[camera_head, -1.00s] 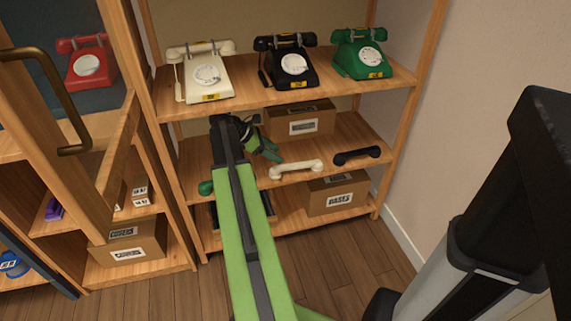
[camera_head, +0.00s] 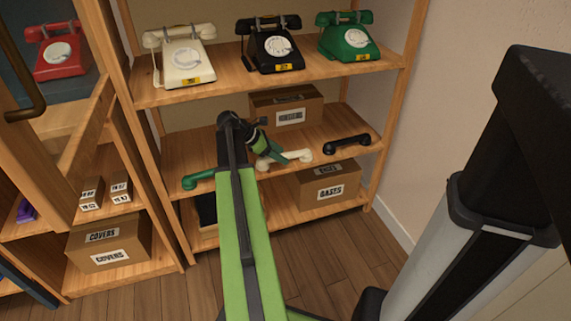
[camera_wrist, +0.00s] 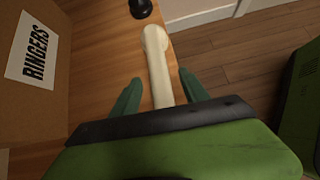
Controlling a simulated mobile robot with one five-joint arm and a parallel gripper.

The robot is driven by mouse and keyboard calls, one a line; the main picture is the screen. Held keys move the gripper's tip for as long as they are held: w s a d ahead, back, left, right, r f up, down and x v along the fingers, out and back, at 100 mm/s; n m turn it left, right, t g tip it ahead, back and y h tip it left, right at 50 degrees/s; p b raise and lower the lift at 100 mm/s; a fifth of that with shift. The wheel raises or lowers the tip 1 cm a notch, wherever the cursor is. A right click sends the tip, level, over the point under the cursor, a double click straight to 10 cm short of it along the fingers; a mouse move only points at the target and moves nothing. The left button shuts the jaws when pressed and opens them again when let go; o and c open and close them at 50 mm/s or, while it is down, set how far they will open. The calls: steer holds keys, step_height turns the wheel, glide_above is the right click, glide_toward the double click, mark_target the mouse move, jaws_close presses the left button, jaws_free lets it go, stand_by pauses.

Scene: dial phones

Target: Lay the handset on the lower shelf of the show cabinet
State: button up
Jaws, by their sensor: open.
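A cream handset (camera_head: 302,155) lies on the middle shelf of the open wooden shelf unit. My gripper (camera_head: 278,157) is over its left part. In the wrist view the open green fingers of my gripper (camera_wrist: 161,92) are on either side of the cream handset (camera_wrist: 157,62), whose near end is hidden by the gripper body. I cannot tell whether they touch it. A green handset (camera_head: 198,180) lies left of my arm and a black handset (camera_head: 346,143) lies to the right on the same shelf. A wooden cabinet (camera_head: 92,135) with a red phone (camera_head: 57,52) stands at the left.
Cream (camera_head: 182,60), black (camera_head: 268,48) and green (camera_head: 346,38) phones stand on the upper shelf. A box (camera_head: 287,107) is behind the handsets, and a GASES box (camera_head: 328,188) is below. A brass handle (camera_head: 32,92) shows at the far left. The floor (camera_head: 325,255) in front looks clear.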

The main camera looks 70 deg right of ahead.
steer(key=shift+x, duration=0.95)
steer(key=shift+w+r, duration=0.1)
jaws_close()
steer(key=shift+r, duration=0.1)
